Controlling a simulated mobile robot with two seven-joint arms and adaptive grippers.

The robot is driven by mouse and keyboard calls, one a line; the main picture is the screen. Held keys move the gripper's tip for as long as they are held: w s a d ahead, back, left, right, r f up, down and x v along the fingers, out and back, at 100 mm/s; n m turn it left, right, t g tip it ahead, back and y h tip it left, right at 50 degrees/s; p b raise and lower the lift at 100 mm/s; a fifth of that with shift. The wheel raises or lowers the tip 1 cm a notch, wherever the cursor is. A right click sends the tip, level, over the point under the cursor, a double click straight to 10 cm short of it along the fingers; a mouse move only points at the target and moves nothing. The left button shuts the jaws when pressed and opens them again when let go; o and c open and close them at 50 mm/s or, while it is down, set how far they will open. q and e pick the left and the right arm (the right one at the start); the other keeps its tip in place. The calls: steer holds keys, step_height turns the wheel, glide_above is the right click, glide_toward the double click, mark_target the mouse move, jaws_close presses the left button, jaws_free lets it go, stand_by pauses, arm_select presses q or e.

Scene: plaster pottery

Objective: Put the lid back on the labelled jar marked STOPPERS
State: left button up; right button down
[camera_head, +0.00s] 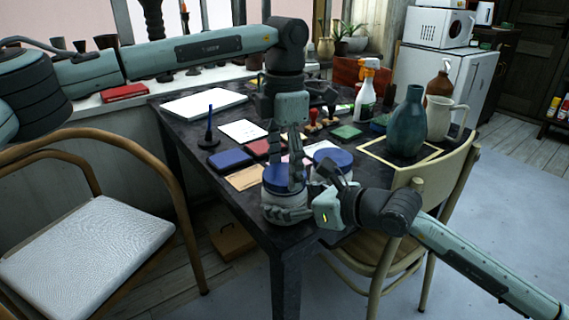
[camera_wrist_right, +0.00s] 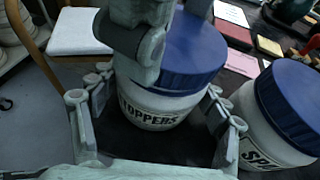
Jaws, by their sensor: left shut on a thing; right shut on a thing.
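The STOPPERS jar (camera_wrist_right: 152,112) is a white round jar with a black-lettered label, standing upright at the table's near corner; it also shows in the head view (camera_head: 283,203). Its blue lid (camera_wrist_right: 195,60) is at the mouth, touching or very close to the rim; I cannot tell whether it is fully seated. My left gripper (camera_head: 292,170) reaches down from above and is shut on the lid, partly covering it. My right gripper (camera_head: 308,198) comes from the right and is shut around the jar body, with fingers on both sides in the wrist view.
A second blue-lidded jar (camera_head: 332,160) stands close on the right, its label partly cut off. A blue box (camera_head: 230,158), stamps (camera_head: 313,122), a spray bottle (camera_head: 366,95) and a teal vase (camera_head: 407,125) stand on the table (camera_head: 190,125). Chairs flank the table.

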arm_select(q)
steer(key=m, duration=3.1)
steer(key=shift+m, duration=0.4)
steer(key=o, duration=0.9)
steer(key=shift+o, duration=0.2)
